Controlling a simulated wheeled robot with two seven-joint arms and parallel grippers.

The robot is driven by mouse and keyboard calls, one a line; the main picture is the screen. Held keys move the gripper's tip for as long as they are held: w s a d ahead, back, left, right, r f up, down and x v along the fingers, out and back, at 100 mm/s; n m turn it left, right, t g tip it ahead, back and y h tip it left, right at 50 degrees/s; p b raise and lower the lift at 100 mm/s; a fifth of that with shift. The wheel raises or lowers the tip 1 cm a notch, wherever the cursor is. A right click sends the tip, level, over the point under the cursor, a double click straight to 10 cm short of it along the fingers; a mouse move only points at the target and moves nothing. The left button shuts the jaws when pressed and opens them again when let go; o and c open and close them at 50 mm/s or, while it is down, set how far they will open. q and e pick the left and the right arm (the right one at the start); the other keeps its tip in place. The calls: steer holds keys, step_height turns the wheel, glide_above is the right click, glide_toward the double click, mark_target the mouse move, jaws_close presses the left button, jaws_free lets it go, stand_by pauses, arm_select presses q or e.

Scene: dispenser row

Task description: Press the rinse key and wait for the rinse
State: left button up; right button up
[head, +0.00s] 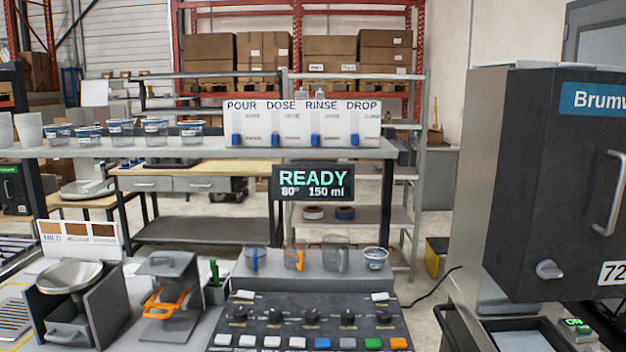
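A dark control panel (310,325) lies at the bottom centre. Its front row holds several white keys, then a blue key (322,342), a grey key (348,343), a green key (373,343) and an orange key (398,343). Several black knobs sit behind that row. The key labels are too small to read, so I cannot tell which is the rinse key. A display (313,182) above reads READY, 80° and 150 ml. A white sign board (303,123) reads POUR, DOSE, RINSE, DROP. Neither of my grippers is in view.
Several cups, one lidded (375,258), stand behind the panel. A scale-like metal pan (69,276) and a grey stand with an orange part (165,300) are at left. A large dark machine (560,180) fills the right. Lidded cups line the shelf (200,147).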

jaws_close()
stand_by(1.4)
